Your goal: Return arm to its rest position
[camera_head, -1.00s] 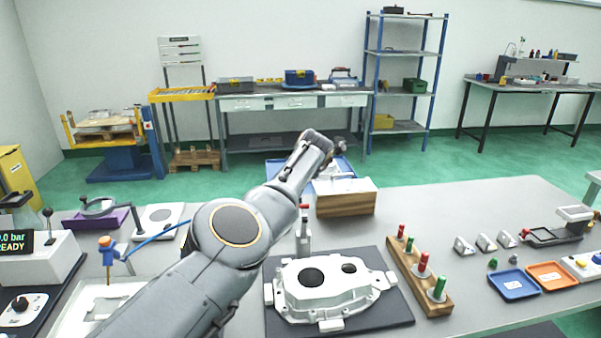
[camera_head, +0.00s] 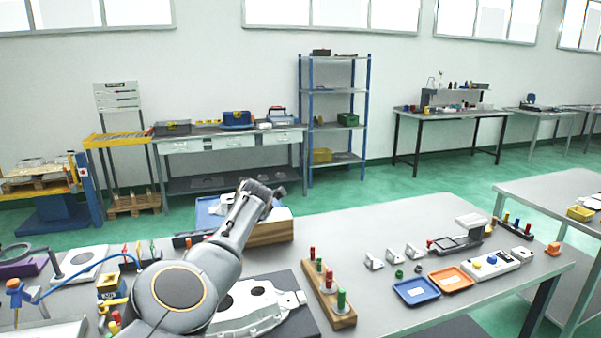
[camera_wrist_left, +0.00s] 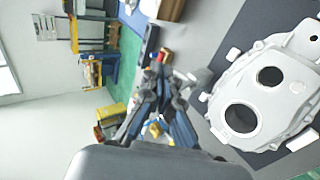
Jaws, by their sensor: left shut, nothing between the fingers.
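My left arm rises from the bottom left of the head view. Its gripper (camera_head: 277,192) is at the upper end, small and partly hidden by the wrist, in front of the wooden block (camera_head: 270,232) and above the bench. In the left wrist view the gripper's dark fingers (camera_wrist_left: 162,72) are together with nothing between them. The white aluminium casting (camera_head: 262,312) lies on a dark mat, partly hidden behind my arm. It also shows at the right of the left wrist view (camera_wrist_left: 285,92), apart from the fingers. My right gripper is not in view.
The bench (camera_head: 390,225) holds a wooden pin rack (camera_head: 330,300), a blue tray (camera_head: 416,291) and an orange tray (camera_head: 452,280) right of the casting. A blue-posted shelf (camera_head: 335,90) stands behind across the green floor. The bench's back middle is clear.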

